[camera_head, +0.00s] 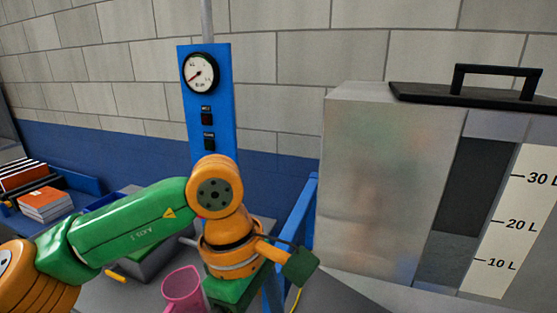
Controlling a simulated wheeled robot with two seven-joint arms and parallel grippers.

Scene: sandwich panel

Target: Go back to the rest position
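My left arm comes in from the left, and its wrist bends down in front of the blue panel. The hand of my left gripper (236,293) is cut by the bottom edge, and its fingertips are not visible, so I cannot tell whether it is open or shut. A pink jug-like vessel (183,291) is just left of the hand, partly cut off by the bottom edge. I cannot tell whether the hand touches it. My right gripper is not in view.
A blue panel (222,128) with a round gauge (200,73) and two dark switches stands behind my wrist. At right is a large metal tank (385,185) with a litre scale (517,222) and a black handled lid (470,95). Books (45,202) lie at far left.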

